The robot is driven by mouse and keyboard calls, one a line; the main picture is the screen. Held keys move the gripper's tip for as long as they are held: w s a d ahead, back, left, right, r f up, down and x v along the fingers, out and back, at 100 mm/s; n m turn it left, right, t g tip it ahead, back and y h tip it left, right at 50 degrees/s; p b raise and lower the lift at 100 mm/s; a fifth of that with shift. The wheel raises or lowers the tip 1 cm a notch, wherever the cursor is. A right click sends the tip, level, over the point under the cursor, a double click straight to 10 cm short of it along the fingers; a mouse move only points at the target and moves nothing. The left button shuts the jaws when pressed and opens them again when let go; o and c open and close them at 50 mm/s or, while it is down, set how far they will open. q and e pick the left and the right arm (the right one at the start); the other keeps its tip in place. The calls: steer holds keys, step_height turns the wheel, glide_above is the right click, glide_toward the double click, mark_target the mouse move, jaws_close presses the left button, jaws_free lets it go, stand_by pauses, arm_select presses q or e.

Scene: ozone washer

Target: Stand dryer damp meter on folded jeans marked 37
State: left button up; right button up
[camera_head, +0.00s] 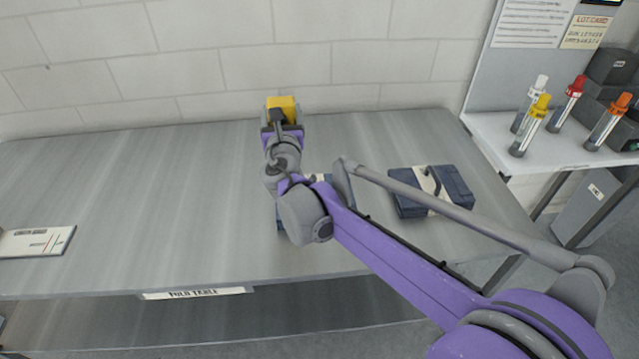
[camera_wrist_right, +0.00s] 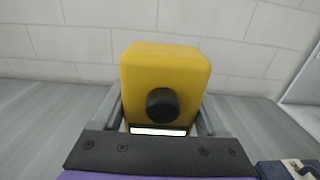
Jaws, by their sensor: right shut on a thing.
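A yellow dryer damp meter (camera_head: 283,102) is held above the back part of the fold table. In the right wrist view the meter (camera_wrist_right: 165,72) shows a round black knob and a white strip below it. My right gripper (camera_head: 282,126) is shut on it, with one finger on each side. One pair of folded dark blue jeans (camera_head: 457,186) with a pale band lies on the table at the right. Another dark blue folded bundle (camera_head: 281,218) lies mostly hidden under my right arm. I cannot read a number on either. My left gripper is not in view.
The grey fold table (camera_head: 150,200) is clear at the left and centre, apart from a white card (camera_head: 36,241) at its left edge. A block wall stands behind. Several capped tubes (camera_head: 531,125) stand on a side bench at the right.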

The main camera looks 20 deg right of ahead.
step_height(320, 180, down, 10)
steer(key=shift+b, duration=0.4)
steer(key=shift+f, duration=0.1)
steer(key=o, duration=1.6)
steer(key=shift+c, duration=0.2)
